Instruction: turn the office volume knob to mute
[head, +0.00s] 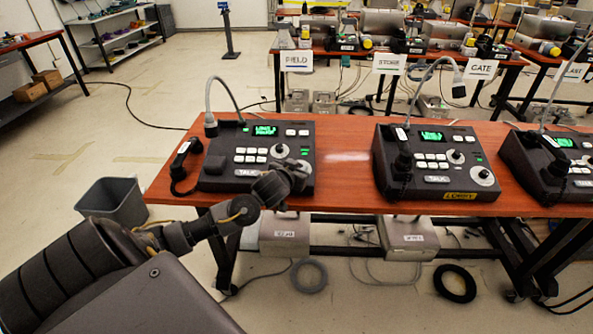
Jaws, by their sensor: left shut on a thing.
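The left phone console (225,165) is a dark box on the orange-brown table, with a green screen (264,130), white buttons, a handset and a gooseneck microphone. Its name label is hidden behind my gripper, so I cannot read whether it says office. An upper knob (279,151) on a white dial is clear of my gripper. My left gripper (295,171) is over the console's lower right corner, shut on the lower knob there, which it mostly hides. The knob's pointer cannot be read. My right gripper is out of view.
A console labelled LOBBY (459,195) stands to the right, and another console (560,160) is at the right edge. Bare table (347,165) lies between the first two. A grey bin (113,203) stands on the floor at left. More consoles fill tables behind.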

